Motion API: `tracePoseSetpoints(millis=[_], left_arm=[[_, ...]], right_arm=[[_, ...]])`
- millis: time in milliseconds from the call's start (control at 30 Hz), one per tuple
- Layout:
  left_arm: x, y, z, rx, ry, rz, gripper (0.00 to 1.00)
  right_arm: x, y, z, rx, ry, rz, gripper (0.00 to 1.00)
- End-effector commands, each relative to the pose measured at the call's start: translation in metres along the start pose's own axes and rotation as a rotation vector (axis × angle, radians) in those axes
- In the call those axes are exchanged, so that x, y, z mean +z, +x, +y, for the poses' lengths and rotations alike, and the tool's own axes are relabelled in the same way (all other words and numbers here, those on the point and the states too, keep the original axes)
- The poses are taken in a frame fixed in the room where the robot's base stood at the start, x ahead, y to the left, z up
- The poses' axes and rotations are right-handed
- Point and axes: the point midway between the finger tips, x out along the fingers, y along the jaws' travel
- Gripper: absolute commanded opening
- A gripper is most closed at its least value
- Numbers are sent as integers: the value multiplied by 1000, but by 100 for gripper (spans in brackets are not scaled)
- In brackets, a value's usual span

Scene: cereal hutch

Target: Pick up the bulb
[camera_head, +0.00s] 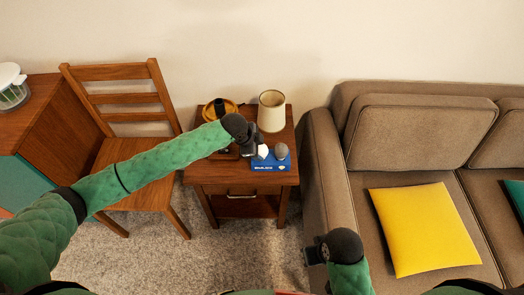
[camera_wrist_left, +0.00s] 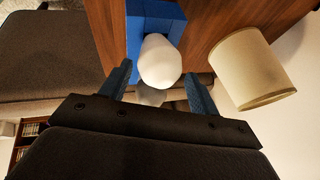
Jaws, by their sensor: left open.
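A white rounded bulb (camera_head: 262,151) shows beside my left gripper (camera_head: 256,149), over the small wooden side table (camera_head: 205,173). In the left wrist view, the white bulb (camera_wrist_left: 160,60) appears between and just beyond the open fingers of my left gripper (camera_wrist_left: 159,88). I cannot tell whether they touch it. A second pale, shaded rounded shape (camera_wrist_left: 151,96) shows below it there, partly hidden. My right gripper (camera_head: 314,254) is low in the head view, away from the table; its jaws are too small to read.
A blue box (camera_head: 270,164) lies on the table, with a grey ball-like thing (camera_head: 281,150) at it. A cream lampshade (camera_head: 272,110) stands close behind. A chair (camera_head: 130,148) and sofa (camera_head: 322,165) flank the table.

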Motion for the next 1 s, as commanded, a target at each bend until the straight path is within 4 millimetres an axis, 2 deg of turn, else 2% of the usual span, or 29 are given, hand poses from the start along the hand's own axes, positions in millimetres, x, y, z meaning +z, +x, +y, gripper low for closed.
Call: tracePoseSetpoints(millis=[67,200,500,533,700,1000], left_arm=[[1,10,1,2,-1,0,62],[2,26,0,1,-2,0,62],[2,31,0,-1,0,1,62],[2,31,0,0,0,1,60],[2,31,0,0,0,0,28],[1,30,0,-1,0,1,28]], right_arm=[[2,-10,3,8,6,-15,0],[4,-10,5,13,10,-29,0],[5,-10,6,15,11,-35,0],[5,-10,6,15,11,-34,0],[5,-10,6,15,12,-33,0],[4,-9,6,16,11,-31,0]])
